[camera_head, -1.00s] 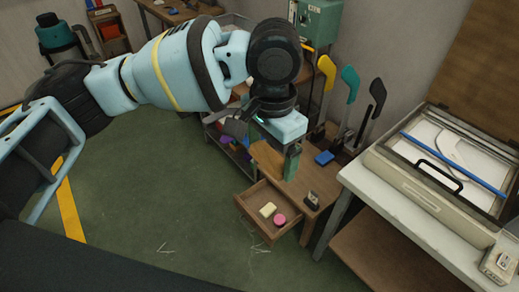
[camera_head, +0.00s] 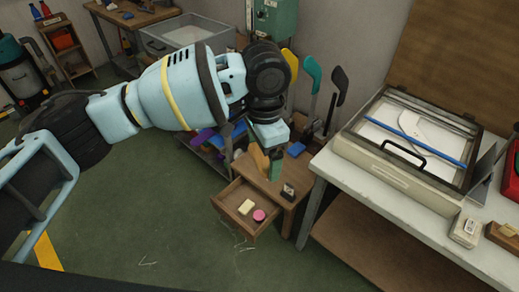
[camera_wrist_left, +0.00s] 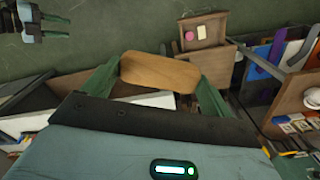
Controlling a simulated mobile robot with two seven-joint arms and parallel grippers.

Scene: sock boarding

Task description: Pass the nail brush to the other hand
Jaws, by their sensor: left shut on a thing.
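The nail brush shows as a flat wooden oval (camera_wrist_left: 160,72) between the green fingers of my left gripper (camera_wrist_left: 158,80) in the left wrist view. My left gripper is shut on it. In the head view the left gripper (camera_head: 270,165) points down in front of the small wooden table, and a bit of the wooden brush (camera_head: 258,158) shows beside its finger. The bristles are hidden. My right gripper (camera_wrist_left: 62,28) shows at the top left of the left wrist view, with its fingers apart and empty, away from the brush. It is out of the head view.
Below the left gripper, a small wooden table has an open drawer (camera_head: 228,216) holding a yellow block (camera_head: 246,207) and a pink round item (camera_head: 259,215). A dark item (camera_head: 288,192) stands on the tabletop. A white bench (camera_head: 405,205) with a large case stands right.

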